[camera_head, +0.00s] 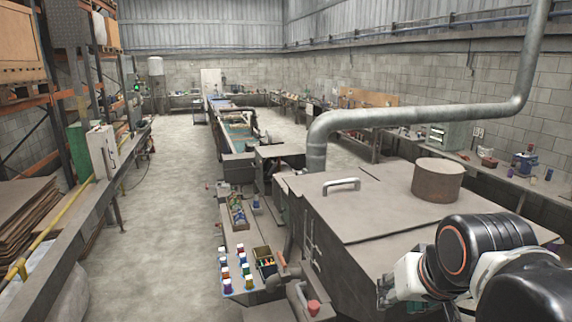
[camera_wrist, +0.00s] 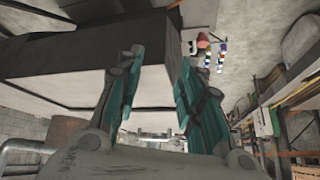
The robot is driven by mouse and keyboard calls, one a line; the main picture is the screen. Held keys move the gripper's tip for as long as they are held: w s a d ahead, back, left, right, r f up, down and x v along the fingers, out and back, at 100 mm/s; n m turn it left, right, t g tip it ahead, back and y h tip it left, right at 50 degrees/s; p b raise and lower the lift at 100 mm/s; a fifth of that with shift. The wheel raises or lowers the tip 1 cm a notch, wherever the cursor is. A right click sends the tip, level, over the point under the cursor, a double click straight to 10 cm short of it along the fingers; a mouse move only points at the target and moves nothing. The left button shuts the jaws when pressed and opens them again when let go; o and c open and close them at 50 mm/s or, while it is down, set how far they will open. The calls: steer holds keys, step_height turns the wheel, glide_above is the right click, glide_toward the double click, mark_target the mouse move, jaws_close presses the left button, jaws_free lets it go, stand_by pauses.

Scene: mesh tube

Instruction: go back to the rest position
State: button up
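My gripper shows in the wrist view (camera_wrist: 158,85) with its two teal-padded fingers spread apart. Nothing is between the fingers, so it is open and empty. In the head view my arm reaches in from the lower right. Its dark and white links are beside the large grey machine housing (camera_head: 345,215). The fingertips are hidden in the head view. The wrist view is turned over, with the floor and shelves to the right and a dark box-like body (camera_wrist: 85,50) at the upper left.
A round drum (camera_head: 437,181) stands on the housing, and a thick metal pipe (camera_head: 420,115) rises behind it. A small shelf (camera_head: 238,262) holds several coloured jars and a box of items (camera_head: 266,262). A long bench (camera_head: 90,215) lines the left. The floor aisle (camera_head: 165,200) is clear.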

steer(key=s+f+n+b, duration=0.1)
steer(key=s+f, duration=0.4)
steer(key=f, duration=0.3)
step_height(320, 180, down, 38)
steer(key=b, duration=3.9)
